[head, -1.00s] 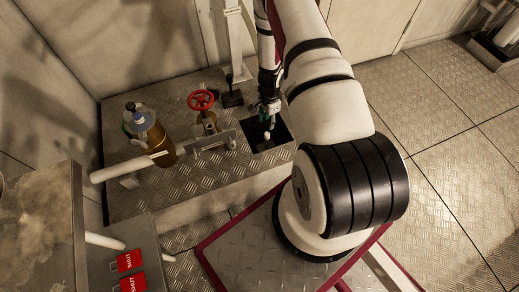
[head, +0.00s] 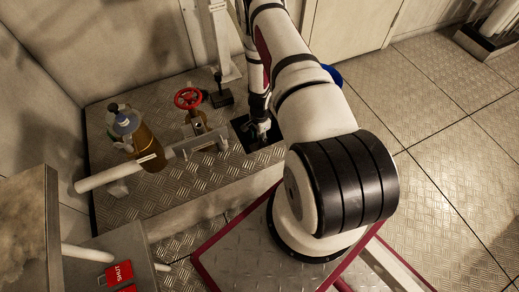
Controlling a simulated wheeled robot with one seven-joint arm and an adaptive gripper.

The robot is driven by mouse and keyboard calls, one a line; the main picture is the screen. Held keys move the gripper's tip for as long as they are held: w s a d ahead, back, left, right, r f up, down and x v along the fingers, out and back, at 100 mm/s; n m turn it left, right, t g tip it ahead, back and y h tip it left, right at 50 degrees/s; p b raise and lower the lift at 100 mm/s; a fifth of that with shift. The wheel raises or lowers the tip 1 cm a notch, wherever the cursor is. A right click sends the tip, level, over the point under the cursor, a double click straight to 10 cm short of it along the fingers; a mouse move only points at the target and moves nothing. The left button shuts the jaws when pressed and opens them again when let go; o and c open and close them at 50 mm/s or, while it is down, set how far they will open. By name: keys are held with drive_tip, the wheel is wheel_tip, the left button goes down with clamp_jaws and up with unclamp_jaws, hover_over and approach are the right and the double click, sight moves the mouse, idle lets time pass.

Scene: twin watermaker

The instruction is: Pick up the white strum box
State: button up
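My gripper (head: 261,133) points down at the dark square opening (head: 247,141) in the raised checker-plate deck. Its fingers are small, dark and partly inside the opening, so I cannot tell whether they are open or shut. I cannot make out the white strum box; it may be hidden in the opening or behind my gripper and arm.
A red handwheel valve (head: 188,97) on a pipe (head: 100,179) stands left of the opening. Bottles (head: 146,150) stand farther left. A grey post (head: 222,45) rises behind. Red SHUT tags (head: 119,273) lie at lower left.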

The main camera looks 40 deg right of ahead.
wheel_tip(320, 180, down, 2)
drive_tip(key=shift+f+b, duration=0.15)
drive_tip(key=shift+b, duration=0.15)
clamp_jaws()
